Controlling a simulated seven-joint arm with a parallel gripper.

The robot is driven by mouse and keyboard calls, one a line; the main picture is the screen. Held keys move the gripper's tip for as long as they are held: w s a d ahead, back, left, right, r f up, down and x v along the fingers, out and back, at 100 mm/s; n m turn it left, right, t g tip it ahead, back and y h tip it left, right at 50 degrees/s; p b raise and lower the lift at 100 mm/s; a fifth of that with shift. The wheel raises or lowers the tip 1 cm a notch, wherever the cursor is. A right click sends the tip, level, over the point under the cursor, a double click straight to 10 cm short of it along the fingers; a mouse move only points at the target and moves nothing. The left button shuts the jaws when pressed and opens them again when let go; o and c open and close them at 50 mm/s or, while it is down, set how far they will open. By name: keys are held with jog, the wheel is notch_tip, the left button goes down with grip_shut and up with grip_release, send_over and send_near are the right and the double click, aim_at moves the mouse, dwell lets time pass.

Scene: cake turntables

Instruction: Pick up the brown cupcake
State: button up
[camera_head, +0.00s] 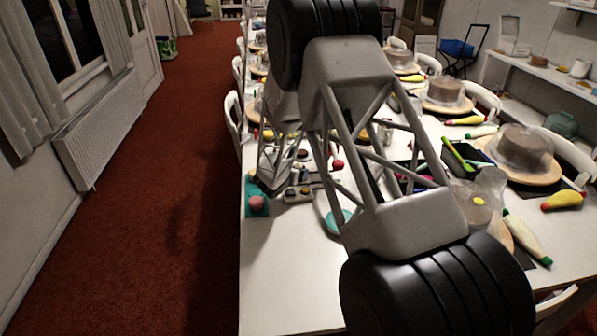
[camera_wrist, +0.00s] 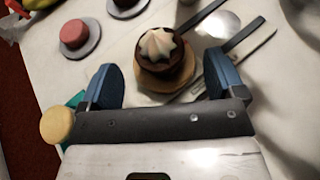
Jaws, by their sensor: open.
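The brown cupcake (camera_wrist: 178,70) has white swirled frosting (camera_wrist: 158,44) and sits upright on a tan round base in the wrist view. My gripper (camera_wrist: 161,66) is open, with one blue finger left of the cupcake and one right of it. The cupcake appears between and slightly beyond the fingertips, with a visible gap on each side. I cannot tell the height of the fingers over the table. In the head view my arm covers much of this area, and I cannot pick out the brown cupcake with certainty.
A pink cupcake (camera_wrist: 74,33) on a grey disc stands at upper left in the wrist view. A yellow round piece (camera_wrist: 57,123) is near the left finger's base. Dark-handled utensils (camera_wrist: 240,35) lie to the right. The long white table (camera_head: 275,265) is bare at its near left.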

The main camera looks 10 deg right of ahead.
jog(key=shift+x, duration=1.55)
jog(key=shift+c, duration=0.4)
jog(key=c, duration=1)
jog(key=shift+r, duration=1.6)
jog(key=shift+s+r, duration=0.2)
jog(key=shift+s, duration=0.05)
jog(key=s, duration=0.5)
jog(key=s+r, duration=0.1)
jog(key=s, duration=0.9)
jog(key=shift+s+d+r, duration=0.2)
jog(key=shift+d, duration=0.2)
